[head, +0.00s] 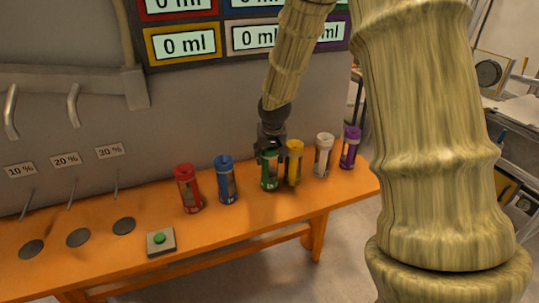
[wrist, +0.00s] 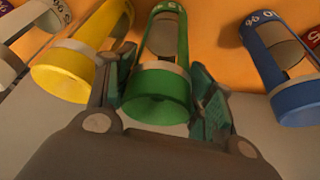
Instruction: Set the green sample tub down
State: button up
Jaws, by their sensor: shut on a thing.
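The green sample tub (head: 270,171) is at the orange bench, between the blue tub (head: 226,181) and the yellow tub (head: 293,163). My gripper (head: 270,152) comes down on it from above and is shut on it. In the wrist view the green tub (wrist: 160,80) sits between my two fingers (wrist: 160,100), one on each side. It looks upright. I cannot tell whether its base touches the bench. The yellow tub (wrist: 75,62) is very close to one finger.
A red tub (head: 188,188), a white tub (head: 323,155) and a purple tub (head: 349,148) also stand on the orange bench (head: 235,228). A green button box (head: 160,241) and several dark round discs lie at the left. A grey wall with levers and "0 ml" displays rises behind.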

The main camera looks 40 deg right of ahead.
jog(key=shift+f, duration=0.45)
jog(key=shift+f, duration=0.15)
jog(key=o, duration=1.3)
jog(key=shift+a, duration=0.1)
jog(key=shift+b+v, duration=1.05)
jog(key=shift+v, duration=5.1)
